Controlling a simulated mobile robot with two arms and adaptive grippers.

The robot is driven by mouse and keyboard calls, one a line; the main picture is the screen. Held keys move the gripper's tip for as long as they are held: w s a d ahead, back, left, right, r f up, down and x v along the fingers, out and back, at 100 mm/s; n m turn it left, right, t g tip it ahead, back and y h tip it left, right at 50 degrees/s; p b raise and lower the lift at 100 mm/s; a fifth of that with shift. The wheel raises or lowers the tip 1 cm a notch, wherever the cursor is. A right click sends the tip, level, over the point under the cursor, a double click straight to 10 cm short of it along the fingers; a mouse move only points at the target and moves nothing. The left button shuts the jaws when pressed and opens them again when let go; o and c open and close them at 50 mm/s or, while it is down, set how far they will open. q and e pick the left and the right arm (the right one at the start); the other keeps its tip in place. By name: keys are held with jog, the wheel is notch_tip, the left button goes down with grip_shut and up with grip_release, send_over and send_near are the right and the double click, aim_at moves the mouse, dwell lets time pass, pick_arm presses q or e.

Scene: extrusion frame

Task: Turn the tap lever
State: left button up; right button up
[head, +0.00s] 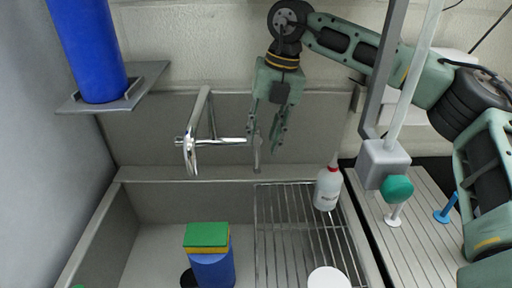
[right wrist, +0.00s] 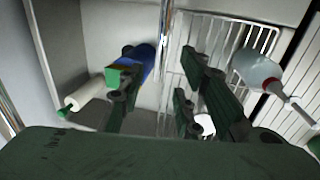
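The chrome tap (head: 225,141) is at the back wall above the sink, with a long curved spout on its left. A short upright metal piece (head: 257,158) stands at its right end; I cannot tell for sure that it is the lever. My right gripper (head: 264,143) points down at this end, its fingers spread and partly covering it. In the right wrist view a chrome rod (right wrist: 164,50) shows between the open fingers, with no visible grip on it. Contact cannot be told. My left gripper is not in view.
A blue cylinder (head: 88,45) stands on a wall shelf (head: 148,82). The sink holds a blue container (head: 212,270) with a green-yellow sponge (head: 207,236) on top. A white bottle (head: 327,188) stands on the wire rack (head: 290,225). A grey post (head: 385,70) rises at the right.

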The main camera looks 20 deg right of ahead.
aim_at(257, 159)
jog(key=shift+s+a+f+p, duration=0.15)
jog(key=shift+s+f, duration=0.05)
jog(key=shift+f, duration=0.45)
jog(key=shift+s+a+f+p, duration=0.1)
jog(key=shift+s+f+p, duration=0.1)
jog(key=shift+f, duration=0.4)
jog(key=shift+w+a+f, duration=0.1)
jog(key=shift+w+f, duration=0.05)
jog(key=shift+f, duration=0.45)
jog(key=shift+w+a+f, duration=0.1)
jog(key=shift+w+f, duration=0.05)
jog(key=shift+f, duration=0.4)
jog(key=shift+w+f, duration=0.15)
jog(key=shift+f, duration=0.15)
jog(key=shift+a, duration=0.1)
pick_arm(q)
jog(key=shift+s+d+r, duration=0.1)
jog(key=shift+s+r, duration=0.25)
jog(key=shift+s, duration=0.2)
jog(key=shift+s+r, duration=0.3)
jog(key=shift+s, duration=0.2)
pick_arm(e)
grip_shut()
